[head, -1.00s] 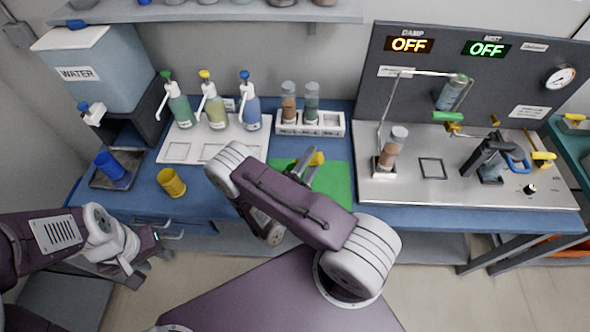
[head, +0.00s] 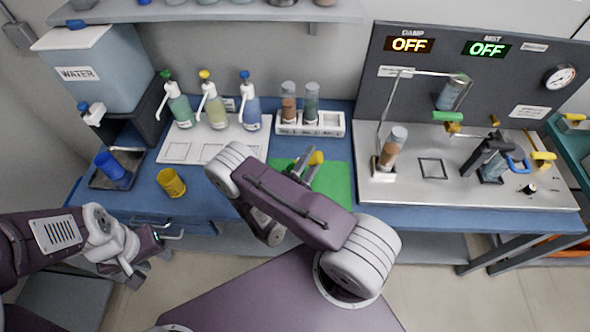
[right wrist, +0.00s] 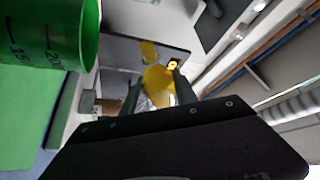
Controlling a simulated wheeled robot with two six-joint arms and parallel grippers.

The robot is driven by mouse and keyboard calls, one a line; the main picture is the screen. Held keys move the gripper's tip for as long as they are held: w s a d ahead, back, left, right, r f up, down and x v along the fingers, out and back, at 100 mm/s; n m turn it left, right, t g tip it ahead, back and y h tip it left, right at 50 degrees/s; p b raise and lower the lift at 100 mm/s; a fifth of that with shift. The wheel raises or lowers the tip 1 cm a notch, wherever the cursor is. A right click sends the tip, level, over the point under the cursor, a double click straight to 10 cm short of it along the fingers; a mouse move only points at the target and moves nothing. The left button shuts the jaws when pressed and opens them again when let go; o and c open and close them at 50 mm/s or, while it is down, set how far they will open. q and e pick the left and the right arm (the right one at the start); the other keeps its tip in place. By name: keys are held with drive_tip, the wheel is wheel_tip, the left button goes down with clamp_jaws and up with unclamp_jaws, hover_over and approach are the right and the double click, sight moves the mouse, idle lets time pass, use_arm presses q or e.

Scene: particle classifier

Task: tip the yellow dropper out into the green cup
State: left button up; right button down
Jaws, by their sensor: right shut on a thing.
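The yellow dropper (right wrist: 157,86) shows as a yellow bulb between the fingers of my right gripper (right wrist: 157,92), which is shut on it. In the head view the bulb (head: 316,157) is above the green mat, beside my right gripper (head: 305,166). The dropper's tip is hidden. The green cup (right wrist: 65,35), with dark scale marks, is close at the upper left of the right wrist view, apart from the bulb. In the head view my right arm hides the cup. My left gripper (head: 150,268) is open and empty in front of the table's left part.
The green mat (head: 338,185) lies mid-table. A yellow cup (head: 171,183) and a blue cup (head: 110,166) stand at left. Pump bottles (head: 215,108) and a white tube rack (head: 325,125) stand behind. A metal rig plate (head: 470,190) is at right.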

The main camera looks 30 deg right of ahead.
drive_tip(key=shift+w+a+r+n+t, duration=0.15)
drive_tip(key=shift+r+n+t, duration=0.15)
drive_tip(key=shift+n, duration=0.35)
drive_tip(key=shift+w+a+r+n+t, duration=0.15)
drive_tip(key=shift+n+t, duration=0.15)
drive_tip(key=shift+n, duration=0.35)
idle(2.6)
idle(0.8)
